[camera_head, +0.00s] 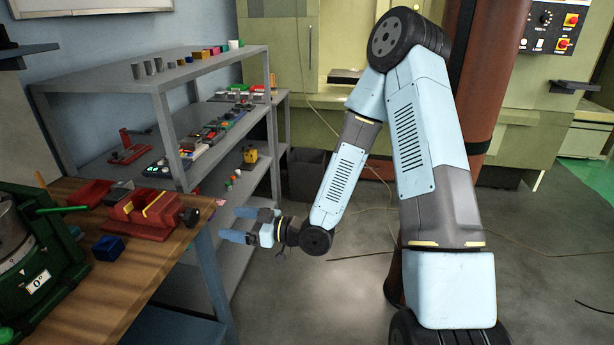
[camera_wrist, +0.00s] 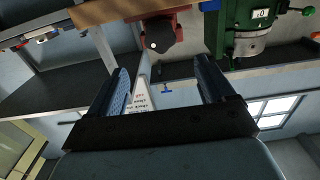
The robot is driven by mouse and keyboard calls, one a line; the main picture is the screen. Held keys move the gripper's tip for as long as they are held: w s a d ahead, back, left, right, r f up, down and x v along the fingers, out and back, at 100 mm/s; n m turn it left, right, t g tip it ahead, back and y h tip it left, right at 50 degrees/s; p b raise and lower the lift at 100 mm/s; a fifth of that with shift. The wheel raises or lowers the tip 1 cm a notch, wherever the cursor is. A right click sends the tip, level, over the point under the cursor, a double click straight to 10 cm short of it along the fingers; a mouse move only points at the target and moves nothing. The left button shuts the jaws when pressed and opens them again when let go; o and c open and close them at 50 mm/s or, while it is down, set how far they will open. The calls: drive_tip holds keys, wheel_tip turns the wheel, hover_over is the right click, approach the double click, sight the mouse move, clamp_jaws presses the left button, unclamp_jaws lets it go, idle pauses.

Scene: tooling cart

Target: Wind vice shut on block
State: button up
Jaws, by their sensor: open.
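The red vice (camera_head: 140,220) sits on the wooden bench top near its right edge. A thin yellow strip shows across its top; I cannot tell whether this is a block or part of the vice. Its dark round knob (camera_head: 189,217) sticks out at the right end, towards my gripper. A dark blue block (camera_head: 108,248) lies on the bench in front of the vice, apart from it. My gripper (camera_head: 240,226) is open and empty, right of the knob and off the bench edge. In the wrist view the knob (camera_wrist: 160,36) shows beyond the spread fingers (camera_wrist: 163,80).
A green machine (camera_head: 50,265) with a dial stands left on the wooden bench (camera_head: 130,285). A grey shelf rack (camera_head: 165,85) with several small parts stands behind. Another small red vice-like tool (camera_head: 128,150) is on its middle shelf. Open floor (camera_head: 340,290) lies right of the bench.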

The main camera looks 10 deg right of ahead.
drive_tip(key=w+d+r+m+t+h, duration=0.1)
drive_tip(key=d+r+h, duration=0.3)
drive_tip(key=d, duration=0.5)
drive_tip(key=w+d+r+m+t+h, duration=0.1)
drive_tip(key=w+d+r+m+h, duration=0.2)
drive_tip(key=d+h, duration=0.6)
drive_tip(key=shift+w+d+r+h, duration=0.15)
drive_tip(key=shift+d+r+h, duration=0.2)
drive_tip(key=shift+r, duration=0.8)
